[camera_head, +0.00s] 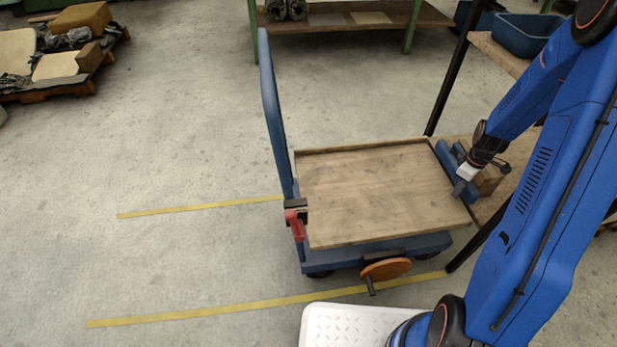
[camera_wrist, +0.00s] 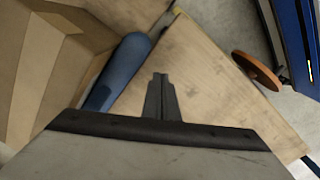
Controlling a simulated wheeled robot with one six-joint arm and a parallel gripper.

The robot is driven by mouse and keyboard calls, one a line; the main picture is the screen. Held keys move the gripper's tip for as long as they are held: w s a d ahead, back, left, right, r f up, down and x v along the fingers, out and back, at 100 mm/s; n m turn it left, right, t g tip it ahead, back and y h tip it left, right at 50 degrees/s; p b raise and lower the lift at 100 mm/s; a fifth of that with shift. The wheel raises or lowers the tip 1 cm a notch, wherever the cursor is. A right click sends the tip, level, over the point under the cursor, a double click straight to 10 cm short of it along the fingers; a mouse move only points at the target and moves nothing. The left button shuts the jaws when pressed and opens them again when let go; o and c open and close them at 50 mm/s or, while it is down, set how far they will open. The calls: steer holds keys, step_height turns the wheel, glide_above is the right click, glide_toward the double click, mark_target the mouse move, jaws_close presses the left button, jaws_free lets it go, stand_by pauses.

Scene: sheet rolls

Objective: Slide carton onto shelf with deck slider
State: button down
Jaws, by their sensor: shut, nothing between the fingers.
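The cardboard carton (camera_head: 487,181) sits past the right edge of the wooden deck (camera_head: 375,195), on the shelf board (camera_head: 518,150), partly hidden by my arm. In the wrist view the carton (camera_wrist: 35,75) fills the left side. The blue deck slider (camera_head: 446,157) is a bar at the deck's right end, between deck and carton; the wrist view shows its rounded end (camera_wrist: 125,65). My gripper (camera_head: 460,187) is shut and empty, pointing down at the bar. In the wrist view its fingers (camera_wrist: 160,95) are together beside the bar; I cannot tell whether they touch it.
The deck rides on a blue trolley with a tall push handle (camera_head: 272,110), a red lever (camera_head: 296,222) and an orange handwheel (camera_head: 386,268). A black shelf post (camera_head: 447,80) and a blue bin (camera_head: 522,35) stand behind. Yellow floor lines (camera_head: 200,207) flank free floor at left.

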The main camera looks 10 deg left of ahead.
step_height(320, 180, up, 12)
stand_by(1.5)
stand_by(0.4)
steer(key=s+a+r+m+t, duration=0.1)
steer(key=s+a+r+m, duration=0.1)
steer(key=s+a+r, duration=0.5)
steer(key=s+a+r+m+t, duration=0.1)
steer(key=s+a+r+m, duration=0.2)
steer(key=r, duration=0.7)
steer(key=s+a+r+m+t, duration=0.1)
steer(key=s+a+r+m, duration=0.1)
steer(key=s, duration=0.8)
steer(key=s+a+r+m+t, duration=0.1)
steer(key=s+a+r, duration=0.3)
steer(key=s, duration=0.6)
steer(key=shift+a+m+t, duration=0.4)
steer(key=shift+m, duration=0.1)
